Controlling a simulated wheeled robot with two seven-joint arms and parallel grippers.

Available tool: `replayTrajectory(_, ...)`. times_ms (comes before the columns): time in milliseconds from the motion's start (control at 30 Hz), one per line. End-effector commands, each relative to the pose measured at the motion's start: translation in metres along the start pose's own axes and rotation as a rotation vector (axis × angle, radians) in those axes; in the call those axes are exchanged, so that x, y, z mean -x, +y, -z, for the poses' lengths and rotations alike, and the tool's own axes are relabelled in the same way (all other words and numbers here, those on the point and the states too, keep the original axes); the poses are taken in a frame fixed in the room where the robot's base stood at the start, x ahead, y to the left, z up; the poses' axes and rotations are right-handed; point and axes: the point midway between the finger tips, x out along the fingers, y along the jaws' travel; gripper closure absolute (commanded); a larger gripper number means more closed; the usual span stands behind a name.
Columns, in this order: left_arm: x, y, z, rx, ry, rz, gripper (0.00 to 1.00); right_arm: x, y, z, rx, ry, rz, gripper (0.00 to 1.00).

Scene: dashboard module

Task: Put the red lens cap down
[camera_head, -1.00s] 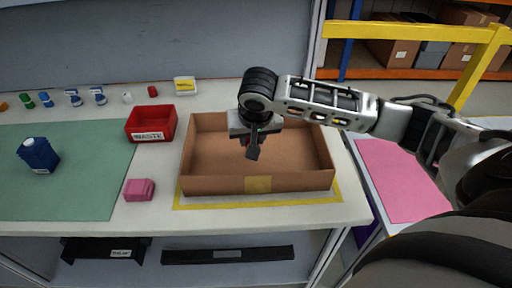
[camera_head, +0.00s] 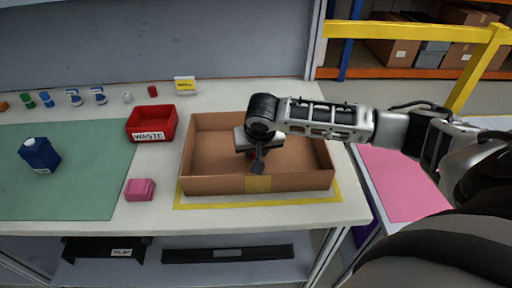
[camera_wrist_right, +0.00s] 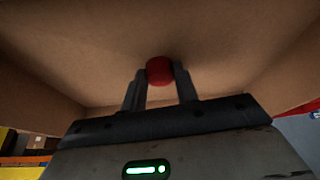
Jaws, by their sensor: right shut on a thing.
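My right gripper (camera_head: 258,166) is down inside the open cardboard box (camera_head: 305,182). In the right wrist view the right gripper (camera_wrist_right: 160,85) is shut on the red lens cap (camera_wrist_right: 159,69), a small round red piece between its two fingertips. The box's inside (camera_wrist_right: 85,35) fills the background there. I cannot tell whether the cap touches the box floor. In the head view the cap is mostly hidden by the gripper. My left gripper is not in view.
A red waste bin (camera_head: 151,124) stands left of the box, with a pink block (camera_head: 140,189) in front of it. A dark blue bottle (camera_head: 39,155) stands on the green mat (camera_head: 95,190). Several small bottles and caps line the back. A yellow-marked border (camera_head: 190,202) surrounds the box.

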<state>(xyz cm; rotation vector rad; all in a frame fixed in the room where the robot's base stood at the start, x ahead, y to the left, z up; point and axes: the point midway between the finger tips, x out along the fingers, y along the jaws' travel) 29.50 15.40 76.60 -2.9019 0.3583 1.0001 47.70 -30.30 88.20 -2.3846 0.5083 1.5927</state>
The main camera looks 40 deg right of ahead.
Motion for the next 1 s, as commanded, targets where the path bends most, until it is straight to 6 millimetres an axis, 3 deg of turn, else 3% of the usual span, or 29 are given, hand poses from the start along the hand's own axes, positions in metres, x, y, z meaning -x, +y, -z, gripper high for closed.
replayTrajectory(33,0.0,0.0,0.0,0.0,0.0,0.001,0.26,-0.002,0.0,-0.001,0.0,-0.001,0.0,0.91)
replayTrajectory(67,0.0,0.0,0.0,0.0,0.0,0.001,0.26,-0.002,0.0,-0.001,0.0,-0.001,0.0,0.65)
replayTrajectory(133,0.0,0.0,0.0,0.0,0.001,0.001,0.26,-0.001,0.0,-0.001,0.0,-0.001,0.0,0.48)
replayTrajectory(433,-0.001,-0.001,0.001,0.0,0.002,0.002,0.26,0.0,0.0,0.0,0.0,0.001,0.001,0.48)
replayTrajectory(567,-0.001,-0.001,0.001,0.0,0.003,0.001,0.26,0.011,-0.001,0.004,0.0,0.002,0.003,0.48)
replayTrajectory(1000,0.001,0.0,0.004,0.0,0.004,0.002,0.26,0.102,-0.001,0.004,0.0,0.002,0.003,0.48)
